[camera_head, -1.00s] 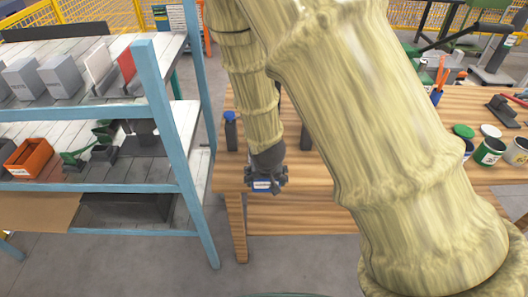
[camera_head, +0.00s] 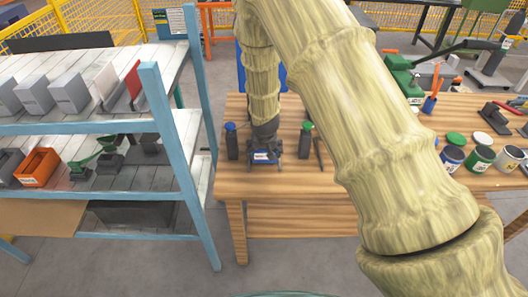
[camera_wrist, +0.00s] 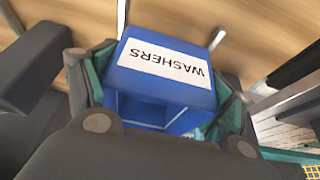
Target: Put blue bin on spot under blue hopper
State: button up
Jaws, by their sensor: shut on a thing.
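My gripper (camera_head: 264,158) is shut on the blue bin (camera_head: 262,156), over the left part of the wooden table. In the wrist view the blue bin (camera_wrist: 158,82) sits between the fingers, with a white WASHERS label that reads upside down. I cannot tell whether the bin touches the tabletop. A blue panel (camera_head: 281,76) shows behind my arm at the table's back. No blue hopper or spot under it can be made out; my arm covers part of that area.
A blue-capped bottle (camera_head: 231,142) stands left of my gripper and a green-capped one (camera_head: 306,139) right. Cans (camera_head: 481,157) stand at the table's right.

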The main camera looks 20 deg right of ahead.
jog(key=shift+w+d, duration=0.1)
jog(key=shift+w, duration=0.3)
jog(key=shift+w+f+p, duration=0.15)
jog(key=shift+w+p, duration=0.05)
jog(key=shift+p, duration=0.2)
jog(key=shift+f+p, duration=0.75)
jog(key=shift+f, duration=0.85)
jog(key=shift+f, duration=0.15)
jog(key=o, duration=1.2)
jog(key=shift+r, duration=0.2)
jog(key=shift+b+v, duration=2.2)
jog(key=shift+v, duration=3.75)
